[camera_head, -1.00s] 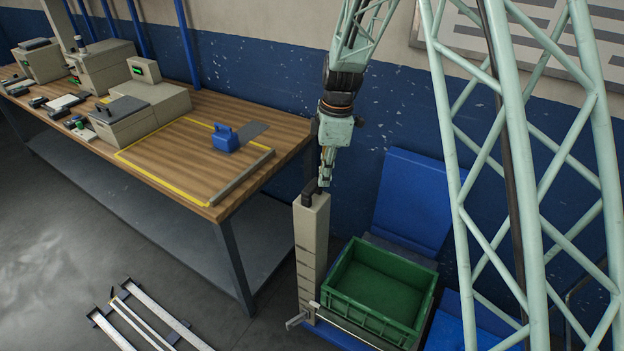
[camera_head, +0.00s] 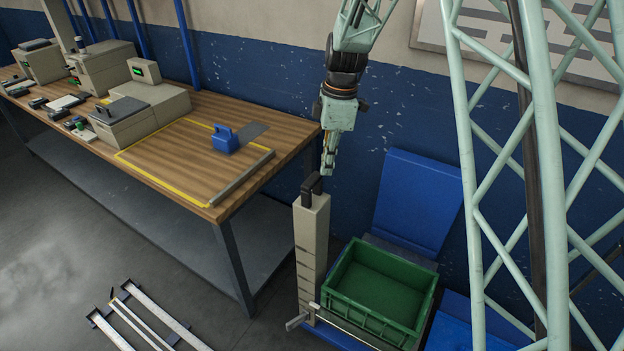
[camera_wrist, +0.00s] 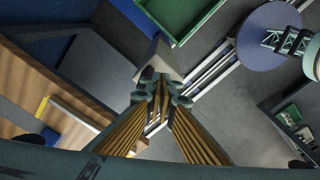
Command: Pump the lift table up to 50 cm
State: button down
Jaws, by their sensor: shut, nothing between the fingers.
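The lift table shows in the head view as a low blue platform with a tall beige post (camera_head: 311,235) at its left, marked with dark lines along its side. A black handle (camera_head: 312,184) stands on top of the post. A green crate (camera_head: 338,292) sits on the platform. My gripper (camera_head: 328,172) is shut and empty, pointing down just above and slightly right of the black handle; I cannot tell whether it touches it. In the wrist view my gripper (camera_wrist: 160,78) has its fingertips together in front of the beige post top (camera_wrist: 158,58), and the handle is hidden.
A blue panel (camera_head: 417,205) stands behind the crate. Metal rails (camera_head: 130,318) lie on the floor at lower left. The floor between rails and post is open.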

aim_at(314, 179)
notch_tip(314, 179, up, 7)
jog(key=shift+d, duration=0.4)
dwell(1.4)
jog(key=a, duration=0.1)
jog(key=a+f, duration=0.1)
jog(key=a, duration=0.1)
jog(key=shift+s+a+p, duration=0.1)
jog(key=shift+a+p, duration=0.2)
jog(key=shift+p, duration=0.05)
jog(key=shift+f, duration=0.1)
jog(key=shift+a+f+b, duration=0.2)
jog(key=shift+f+b, duration=0.65)
jog(key=shift+f, duration=0.85)
jog(key=shift+a+f+b, duration=0.15)
jog(key=shift+f+b, duration=0.65)
jog(key=shift+f, duration=0.85)
jog(key=shift+f, duration=0.15)
